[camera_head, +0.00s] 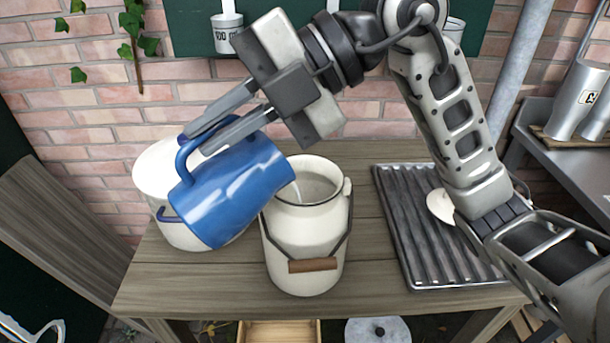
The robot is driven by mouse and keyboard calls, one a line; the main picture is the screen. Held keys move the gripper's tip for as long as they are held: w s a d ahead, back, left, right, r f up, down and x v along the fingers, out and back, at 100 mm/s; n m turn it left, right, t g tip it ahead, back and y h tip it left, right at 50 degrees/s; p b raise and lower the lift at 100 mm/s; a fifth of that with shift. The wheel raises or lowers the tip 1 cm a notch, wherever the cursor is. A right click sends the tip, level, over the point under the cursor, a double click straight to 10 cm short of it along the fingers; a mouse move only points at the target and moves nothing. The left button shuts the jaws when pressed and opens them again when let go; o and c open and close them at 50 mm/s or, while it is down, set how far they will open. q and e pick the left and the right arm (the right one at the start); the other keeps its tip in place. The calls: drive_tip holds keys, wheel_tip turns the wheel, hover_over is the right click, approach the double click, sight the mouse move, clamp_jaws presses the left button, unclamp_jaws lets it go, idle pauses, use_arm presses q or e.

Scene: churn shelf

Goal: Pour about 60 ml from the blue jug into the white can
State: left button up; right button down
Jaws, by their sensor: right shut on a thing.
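My right gripper (222,124) is shut on the handle of the blue jug (228,190). The jug is tilted to the right above the white can (304,257), its lip close over the can's open mouth. A thin pale stream runs from the lip into the can. The can stands upright on the wooden table (370,275) and has a wire bail with a wooden grip. Some whitish liquid or pale inner wall shows inside it; I cannot tell the level. My left gripper is not in view.
A white pot (170,228) with a blue handle stands behind the jug, partly hidden. A ribbed metal tray (410,235) with a white lid (440,207) lies to the right. Metal jugs (578,100) stand on a side shelf. The table's front middle is clear.

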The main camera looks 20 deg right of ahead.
sight(183, 169)
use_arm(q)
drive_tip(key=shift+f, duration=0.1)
use_arm(e)
drive_tip(key=shift+w+d+r, duration=0.1)
drive_tip(key=shift+d+r, duration=0.15)
idle(0.7)
drive_tip(key=a+h+p, duration=0.1)
drive_tip(key=p, duration=0.2)
drive_tip(key=shift+s+a+n+h, duration=0.3)
drive_tip(key=shift+s+a+h, duration=0.05)
drive_tip(key=shift+a+h, duration=0.05)
drive_tip(key=shift+s+a+f+t+h, duration=0.1)
drive_tip(key=shift+a+f+t+h, duration=0.2)
drive_tip(key=shift+t, duration=0.1)
drive_tip(key=shift+s+a+f+n+t+h, duration=0.15)
drive_tip(key=shift+a+f+n+h, duration=0.1)
drive_tip(key=shift+a+f+h, duration=0.25)
drive_tip(key=shift+s+a+f+n+t+h, duration=0.15)
drive_tip(key=shift+a+f+n+h, duration=0.15)
drive_tip(key=shift+f+h, duration=0.4)
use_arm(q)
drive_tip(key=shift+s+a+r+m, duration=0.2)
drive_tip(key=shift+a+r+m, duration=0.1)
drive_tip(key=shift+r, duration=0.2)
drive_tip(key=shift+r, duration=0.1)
use_arm(e)
drive_tip(key=shift+f, duration=0.1)
